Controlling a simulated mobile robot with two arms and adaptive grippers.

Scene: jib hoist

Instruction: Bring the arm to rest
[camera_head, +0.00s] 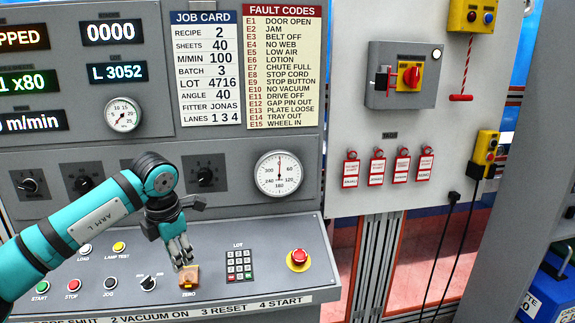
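My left arm (95,218), teal and marked ARM L, comes in from the left across the front of the grey control panel. Its gripper (183,261) points down over the sloped desk of the panel, just above and behind the orange-brown ZERO cover (188,279). The fingers look close together with nothing between them. I cannot tell whether the tips touch the cover. My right gripper is not in view.
The desk has a row of buttons with a black JOG button (110,283), a keypad (240,265) and a red stop button (299,257). A round dial (279,174) and knobs are behind. To the right are a red-handled switch (412,77), red tags (377,167) and hanging black cables (441,250).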

